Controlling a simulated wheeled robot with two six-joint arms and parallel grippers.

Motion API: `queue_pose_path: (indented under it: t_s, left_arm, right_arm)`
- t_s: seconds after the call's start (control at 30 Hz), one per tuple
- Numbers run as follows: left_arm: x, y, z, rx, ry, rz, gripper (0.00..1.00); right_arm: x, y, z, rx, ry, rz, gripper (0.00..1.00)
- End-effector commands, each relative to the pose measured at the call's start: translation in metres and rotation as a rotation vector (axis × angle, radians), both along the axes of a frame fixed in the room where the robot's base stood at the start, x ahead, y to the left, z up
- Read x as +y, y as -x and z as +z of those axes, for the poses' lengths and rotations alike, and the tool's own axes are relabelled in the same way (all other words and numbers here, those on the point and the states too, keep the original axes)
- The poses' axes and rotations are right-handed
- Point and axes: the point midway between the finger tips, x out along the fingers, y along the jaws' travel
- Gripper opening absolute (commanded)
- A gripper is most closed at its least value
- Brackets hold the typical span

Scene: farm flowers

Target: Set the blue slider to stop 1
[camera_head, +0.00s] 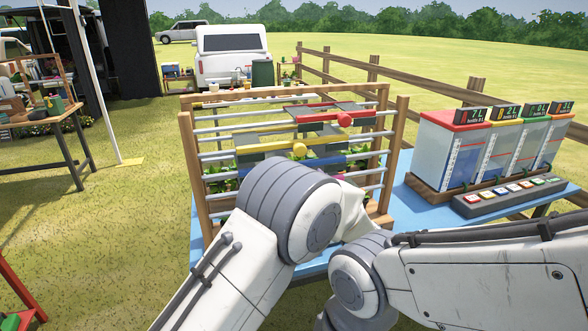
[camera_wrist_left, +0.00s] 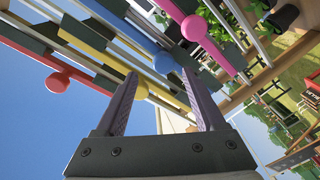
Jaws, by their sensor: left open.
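The blue slider's bar and round knob (camera_wrist_left: 163,62) show in the left wrist view, among the rack's coloured sliders. My left gripper (camera_wrist_left: 160,76) is open with its two fingers pointing toward the rack. The blue knob appears between and just beyond the fingertips. No contact shows, and the gap in depth is unclear. In the head view a strip of the blue bar (camera_head: 333,161) shows below the yellow one. My arm hides the blue knob and my left gripper there. No stop numbers are readable. My right gripper is not visible.
A red knob (camera_wrist_left: 57,82), a pink knob (camera_wrist_left: 194,27) and a yellow knob (camera_wrist_left: 140,88) sit close by; the yellow one is partly behind a finger. The wooden rack (camera_head: 190,165) stands on a blue table (camera_head: 408,205). Coloured tanks (camera_head: 445,150) stand at right.

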Motion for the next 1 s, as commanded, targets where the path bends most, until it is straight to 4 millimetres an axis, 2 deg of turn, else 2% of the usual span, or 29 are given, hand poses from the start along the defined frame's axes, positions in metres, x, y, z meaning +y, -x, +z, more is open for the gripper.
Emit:
queue_pose_path:
  t_s: [0.17, 0.6, 0.8, 1.0]
  left_arm:
    - [0.012, -0.01, 0.0, -0.017, -0.003, 0.042, 0.71]
    - [0.045, -0.078, 0.0, -0.014, -0.004, 0.037, 0.71]
    - [0.051, -0.091, -0.001, -0.015, -0.003, 0.035, 0.71]
    - [0.051, -0.092, -0.001, -0.015, -0.003, 0.035, 0.71]
  right_arm:
    - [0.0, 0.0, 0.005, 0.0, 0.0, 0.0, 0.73]
    - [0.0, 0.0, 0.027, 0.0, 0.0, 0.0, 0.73]
    - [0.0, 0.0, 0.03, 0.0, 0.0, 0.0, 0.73]
    - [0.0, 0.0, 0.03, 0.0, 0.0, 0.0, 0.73]
